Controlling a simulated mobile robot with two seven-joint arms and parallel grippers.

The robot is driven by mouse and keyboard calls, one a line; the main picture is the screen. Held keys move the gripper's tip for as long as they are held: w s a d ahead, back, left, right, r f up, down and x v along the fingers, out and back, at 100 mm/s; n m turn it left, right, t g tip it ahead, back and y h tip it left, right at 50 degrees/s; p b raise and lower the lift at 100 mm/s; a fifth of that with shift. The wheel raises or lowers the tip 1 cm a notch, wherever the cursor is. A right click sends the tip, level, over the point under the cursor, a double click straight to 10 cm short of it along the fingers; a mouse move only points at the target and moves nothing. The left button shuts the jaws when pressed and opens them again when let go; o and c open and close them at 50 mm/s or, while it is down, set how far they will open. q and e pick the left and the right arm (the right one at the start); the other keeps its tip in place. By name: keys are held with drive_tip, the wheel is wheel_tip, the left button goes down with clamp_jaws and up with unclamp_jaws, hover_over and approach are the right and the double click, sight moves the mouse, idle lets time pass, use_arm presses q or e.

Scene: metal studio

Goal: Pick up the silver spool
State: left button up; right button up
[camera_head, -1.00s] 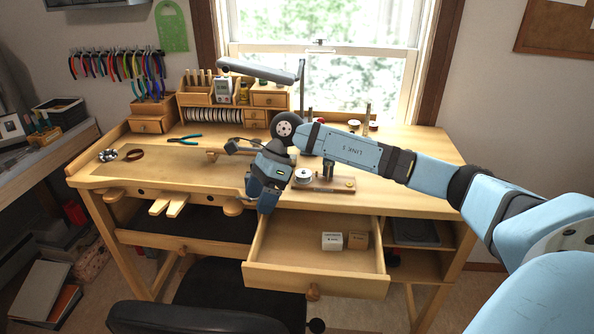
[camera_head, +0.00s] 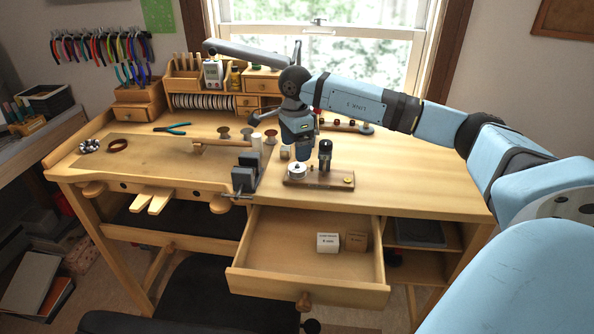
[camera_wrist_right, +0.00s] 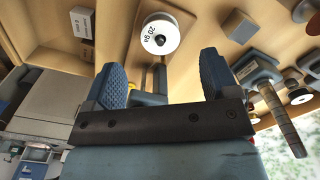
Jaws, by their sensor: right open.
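The silver spool (camera_head: 297,173) sits at the left end of a small wooden board (camera_head: 320,180) on the bench. In the right wrist view, a round spool with a white face marked "20 ga" (camera_wrist_right: 160,36) shows just ahead of the fingertips. My right gripper (camera_head: 302,157) points down just above and behind the spool in the head view. In the wrist view its two blue fingers (camera_wrist_right: 160,64) are apart, with nothing between the tips. My left gripper is not in view.
A grey vise (camera_head: 245,175) is to the left. Several other spools (camera_head: 223,132) stand behind. An open drawer (camera_head: 280,277) with two small boxes juts out in front.

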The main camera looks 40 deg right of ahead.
sight(296, 164)
drive_tip(key=shift+f, duration=3.45)
drive_tip(key=c, duration=1)
